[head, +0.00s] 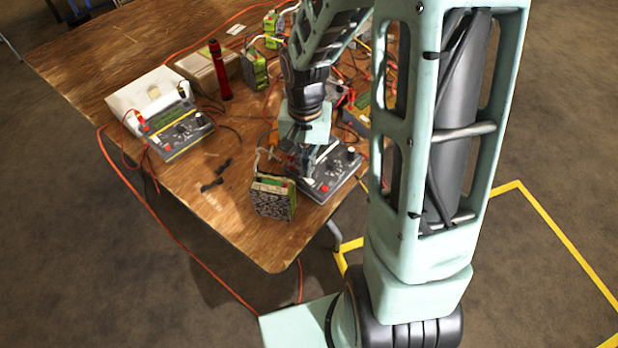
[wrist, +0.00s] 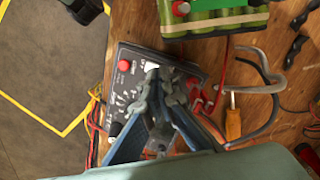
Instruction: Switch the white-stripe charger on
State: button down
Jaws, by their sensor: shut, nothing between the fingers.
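A dark grey charger (head: 330,178) lies near the table's front right corner, with a red button and dark knobs on its face. In the wrist view its face (wrist: 128,90) shows white print, a red button and a small white patch beside my fingertips. I cannot tell whether that patch is a stripe or a switch. My gripper (wrist: 165,82) is shut and empty, with its fingertips over this charger's edge area; contact cannot be told. It also shows in the head view (head: 306,160). Another charger (head: 180,130), with a yellow stripe, stands at the left.
A green battery pack (head: 272,200) stands just left of the charger, with its cables close to my gripper. A red flashlight (head: 219,70), a cardboard box (head: 206,68) and more packs stand behind. Orange and red cables cross the table. My arm hides the table's right side.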

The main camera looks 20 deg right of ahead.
jog(key=shift+f+b, duration=0.45)
jog(key=shift+f, duration=0.2)
jog(key=shift+r, duration=0.1)
jog(key=shift+r+p, duration=2.85)
jog(key=shift+r, duration=0.7)
